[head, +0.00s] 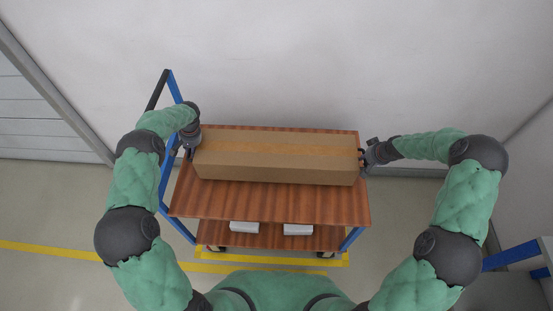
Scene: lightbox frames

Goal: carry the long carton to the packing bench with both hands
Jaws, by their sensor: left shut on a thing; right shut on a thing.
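The long carton (275,158) is a brown box with a tape strip along its top. It lies lengthwise on the wooden top deck of a trolley (270,204), near the deck's back edge. My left gripper (191,149) is shut on the carton's left end. My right gripper (364,158) is shut on its right end. The carton appears to rest on the deck, but I cannot tell whether there is a gap under it. No packing bench can be clearly identified in this view.
The trolley has a blue frame with a handle (166,90) at the left. Two white packages (298,229) lie on its lower deck. A wall (300,60) stands behind. A blue-framed grey structure (512,256) is at the lower right. Yellow lines mark the open floor.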

